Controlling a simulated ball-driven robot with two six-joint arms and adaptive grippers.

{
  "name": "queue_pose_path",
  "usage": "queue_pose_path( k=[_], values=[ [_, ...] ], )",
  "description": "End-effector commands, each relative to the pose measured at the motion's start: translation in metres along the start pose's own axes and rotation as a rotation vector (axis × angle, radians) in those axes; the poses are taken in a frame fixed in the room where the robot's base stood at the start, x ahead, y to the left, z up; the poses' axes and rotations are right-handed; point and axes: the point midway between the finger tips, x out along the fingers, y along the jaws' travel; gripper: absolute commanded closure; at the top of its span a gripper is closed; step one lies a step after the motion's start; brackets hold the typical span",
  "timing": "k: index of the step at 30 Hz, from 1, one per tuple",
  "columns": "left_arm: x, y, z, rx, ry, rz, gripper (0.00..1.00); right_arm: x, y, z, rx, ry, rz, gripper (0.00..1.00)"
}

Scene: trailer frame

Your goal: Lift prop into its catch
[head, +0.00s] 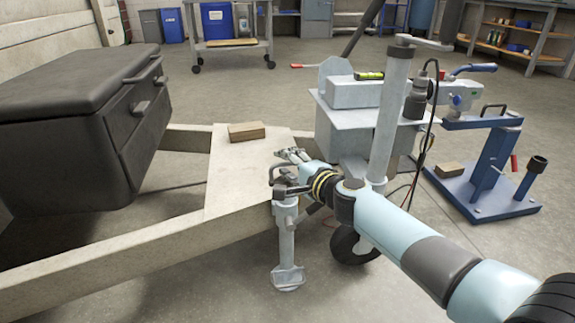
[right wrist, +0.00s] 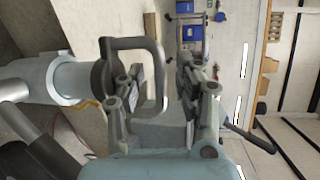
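The prop (head: 287,240) is a grey upright leg with a flat foot plate, beside the trailer frame in the head view. Its foot is at or close to the floor; I cannot tell if it touches. A dark loop handle (head: 271,174) sits at its top. In the right wrist view the handle (right wrist: 160,80) shows as a D-shaped bar between the fingers. My right gripper (head: 287,171) is at the handle, fingers apart, with the handle's outer bar in the gap. It also shows in the right wrist view (right wrist: 161,80). The catch cannot be made out. My left gripper is not in view.
The beige trailer frame (head: 150,255) carries a black box (head: 75,120) and a wooden block (head: 246,131). A jockey wheel (head: 352,245) and grey post (head: 391,110) stand right of the prop. A blue stand (head: 490,175) is further right. Floor in front is clear.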

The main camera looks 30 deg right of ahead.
Motion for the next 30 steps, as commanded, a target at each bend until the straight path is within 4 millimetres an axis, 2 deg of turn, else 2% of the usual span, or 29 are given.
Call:
queue_pose_path(
  k=[5, 13, 26, 30],
  values=[
    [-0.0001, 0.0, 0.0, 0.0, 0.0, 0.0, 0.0, -0.0001, -0.0001, 0.0001, 0.0, 0.0, 0.0, 0.66],
    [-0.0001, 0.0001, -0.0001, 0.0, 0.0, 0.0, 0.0, -0.0003, -0.0001, 0.0, 0.0, 0.0, 0.0, 1.0],
    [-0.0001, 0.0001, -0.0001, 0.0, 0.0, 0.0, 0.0, -0.0008, 0.0011, -0.0001, -0.001, 0.0, 0.002, 1.0],
    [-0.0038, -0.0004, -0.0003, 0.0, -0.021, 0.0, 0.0, -0.0016, -0.0051, 0.0004, -0.003, 0.0, 0.0, 1.0]
  ],
)
